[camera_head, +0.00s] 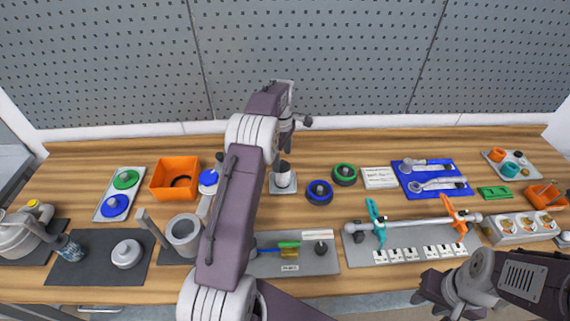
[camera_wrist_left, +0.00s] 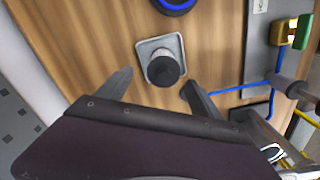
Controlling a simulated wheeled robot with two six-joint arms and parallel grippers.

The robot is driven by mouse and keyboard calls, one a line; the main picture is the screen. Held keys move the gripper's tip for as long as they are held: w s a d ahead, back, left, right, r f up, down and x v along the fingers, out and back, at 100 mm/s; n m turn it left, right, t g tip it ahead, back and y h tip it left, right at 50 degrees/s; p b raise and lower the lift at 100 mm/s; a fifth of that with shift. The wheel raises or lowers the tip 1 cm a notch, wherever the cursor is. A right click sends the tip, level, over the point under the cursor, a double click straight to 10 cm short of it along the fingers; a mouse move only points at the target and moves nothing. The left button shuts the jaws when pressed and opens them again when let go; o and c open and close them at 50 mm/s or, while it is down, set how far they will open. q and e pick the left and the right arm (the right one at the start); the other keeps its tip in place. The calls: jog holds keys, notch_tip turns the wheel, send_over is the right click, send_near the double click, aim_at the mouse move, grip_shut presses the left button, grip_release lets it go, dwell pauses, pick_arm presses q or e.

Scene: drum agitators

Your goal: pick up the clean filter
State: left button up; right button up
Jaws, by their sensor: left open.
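A short white cylinder with a dark top, which I take to be the clean filter (camera_head: 283,181), stands upright on a small grey square plate (camera_head: 274,190). In the left wrist view the filter (camera_wrist_left: 163,68) shows its round dark top and pale side, on the plate (camera_wrist_left: 146,47). My left gripper (camera_wrist_left: 157,88) is open, its two dark fingers on either side of the near edge of the plate. Nothing is between the fingers. In the head view my left forearm hides part of the bench left of the filter. My right gripper (camera_head: 432,292) is at the lower right, away from the filter; its jaws are unclear.
Blue-ringed (camera_head: 319,192) and green-ringed (camera_head: 344,174) black round parts stand right of the filter. An orange bin (camera_head: 174,178) and a grey cup (camera_head: 184,235) are left of my arm. A grey mat with tools (camera_head: 320,262) lies in front. A pegboard wall (camera_head: 330,60) stands behind.

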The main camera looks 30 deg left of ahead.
aim_at(283, 161)
pick_arm(q)
jog(key=shift+s, duration=0.25)
jog(key=f, duration=0.3)
jog(key=shift+s+d+p, duration=0.2)
jog(key=shift+d+p, duration=0.15)
jog(key=shift+d, duration=0.05)
jog(key=shift+w+a+f, duration=0.1)
jog(key=shift+w+f, duration=0.1)
jog(key=shift+f, duration=0.05)
jog(key=shift+a+f, duration=0.1)
jog(key=shift+f, duration=0.2)
notch_tip(283, 161, down, 4)
jog(key=shift+s+r+p, duration=0.1)
jog(key=shift+p, duration=0.75)
jog(key=shift+f, duration=0.4)
pick_arm(e)
jog(key=shift+s+d+r, duration=0.15)
jog(key=shift+r, duration=0.45)
jog(key=shift+s+d+r, duration=0.1)
jog(key=shift+s+r, duration=0.05)
jog(key=shift+r, duration=0.45)
pick_arm(q)
jog(key=c, duration=1.6)
